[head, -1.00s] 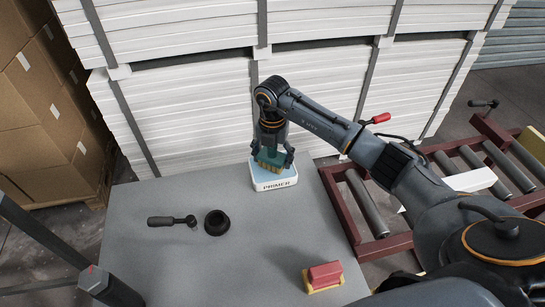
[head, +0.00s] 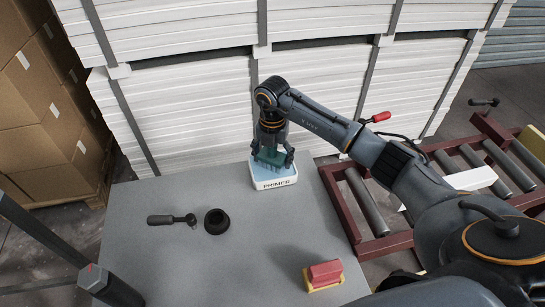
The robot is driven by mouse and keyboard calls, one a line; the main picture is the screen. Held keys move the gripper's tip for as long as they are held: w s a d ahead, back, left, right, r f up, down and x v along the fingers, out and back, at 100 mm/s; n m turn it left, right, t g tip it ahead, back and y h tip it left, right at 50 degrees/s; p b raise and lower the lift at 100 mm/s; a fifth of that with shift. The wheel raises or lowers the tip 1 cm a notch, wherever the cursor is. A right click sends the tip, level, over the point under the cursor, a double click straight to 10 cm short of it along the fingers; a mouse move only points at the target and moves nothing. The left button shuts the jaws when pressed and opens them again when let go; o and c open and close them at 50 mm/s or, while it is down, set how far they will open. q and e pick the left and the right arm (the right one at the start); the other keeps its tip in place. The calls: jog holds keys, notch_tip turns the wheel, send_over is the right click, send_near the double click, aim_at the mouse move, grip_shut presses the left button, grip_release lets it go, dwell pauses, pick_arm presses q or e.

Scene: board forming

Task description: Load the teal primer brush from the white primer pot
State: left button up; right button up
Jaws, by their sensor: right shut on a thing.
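The white primer pot (head: 273,184), labelled PRIMER, stands at the back edge of the grey table, with a pale blue top surface. My right gripper (head: 272,158) points down over the pot and is shut on the teal primer brush (head: 269,154). The lower end of the brush is at the pot's top and its bristles look light blue; how deep they reach I cannot tell. My left gripper does not show clearly.
A black-handled tool (head: 172,219) and a round black cup (head: 217,221) lie left of centre on the grey table (head: 200,270). A red block on a yellow base (head: 324,275) sits at the front right. White board stacks (head: 200,110) rise behind the table. A roller conveyor (head: 370,200) is at the right.

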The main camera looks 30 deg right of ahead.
dwell(0.5)
jog(key=shift+r+p, duration=2.65)
jog(key=shift+r, duration=0.8)
jog(key=n, duration=0.2)
jog(key=shift+s+a+r+n, duration=0.25)
jog(key=shift+a+r+n, duration=0.05)
jog(key=shift+a+r, duration=0.1)
jog(key=s+a+r+n, duration=0.1)
jog(key=n, duration=0.2)
jog(key=s+a+r+n, duration=0.1)
jog(key=n, duration=0.3)
jog(key=s+a+r+n, duration=0.1)
jog(key=n, duration=0.2)
jog(key=shift+s+n, duration=0.1)
jog(key=shift+n, duration=0.3)
jog(key=s+a+r+n, duration=0.1)
jog(key=s+n, duration=0.4)
jog(key=n, duration=0.5)
jog(key=s+a+r+n, duration=0.2)
jog(key=s+n, duration=0.3)
jog(key=n, duration=0.6)
jog(key=s+a+r+n, duration=0.1)
jog(key=s+n, duration=0.4)
jog(key=n, duration=0.5)
jog(key=shift+a+r+n, duration=0.3)
jog(key=shift+a+r, duration=0.05)
jog(key=shift+r, duration=0.45)
